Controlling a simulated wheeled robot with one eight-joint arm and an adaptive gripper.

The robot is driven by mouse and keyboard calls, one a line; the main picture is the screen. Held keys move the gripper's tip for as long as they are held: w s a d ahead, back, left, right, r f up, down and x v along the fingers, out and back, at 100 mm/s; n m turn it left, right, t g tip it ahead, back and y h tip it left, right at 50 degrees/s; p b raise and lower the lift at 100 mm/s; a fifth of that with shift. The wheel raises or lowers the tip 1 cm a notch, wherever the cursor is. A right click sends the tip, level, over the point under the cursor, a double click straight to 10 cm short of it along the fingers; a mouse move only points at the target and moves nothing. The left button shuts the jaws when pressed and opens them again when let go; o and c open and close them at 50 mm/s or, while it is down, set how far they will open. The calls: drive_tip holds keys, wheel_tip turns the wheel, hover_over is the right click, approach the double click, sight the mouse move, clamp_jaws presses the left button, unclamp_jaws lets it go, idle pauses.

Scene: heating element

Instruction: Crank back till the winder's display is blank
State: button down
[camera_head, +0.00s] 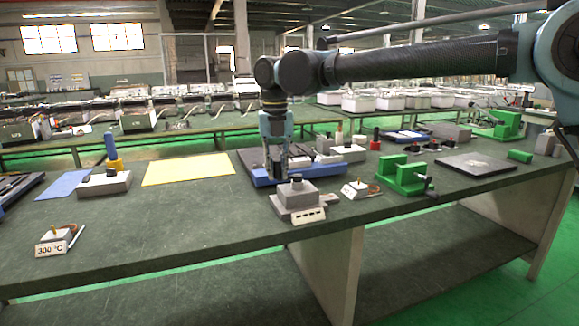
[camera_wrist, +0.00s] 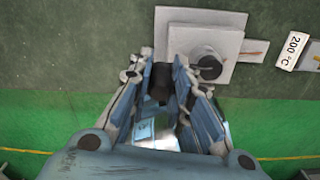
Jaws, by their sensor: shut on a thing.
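The winder (camera_head: 297,200) is a light grey stepped box near the front edge of the bench. A dark round knob (camera_head: 297,179) stands on its top; the knob also shows in the wrist view (camera_wrist: 208,66). A pale display strip (camera_head: 310,215) on its front has small dark cells; I cannot read them. My gripper (camera_head: 276,176) points down at the winder, just left of the knob in the head view. In the wrist view its fingers are close together on a small dark piece (camera_wrist: 161,82), likely the crank handle, at the winder's edge. The crank arm is hidden.
A small block with a 200 °C tag (camera_wrist: 293,52) stands right of the winder. A green vise (camera_head: 402,176) is farther right, and a blue-edged tray (camera_head: 262,181) lies behind. A 300 °C tag (camera_head: 52,249) stands at left. The bench between is clear.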

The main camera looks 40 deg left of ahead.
idle(0.4)
drive_tip(key=c, duration=1.4)
unclamp_jaws()
drive_tip(key=shift+c, duration=0.2)
drive_tip(key=shift+r, duration=0.15)
wheel_tip(320, 180, up, 12)
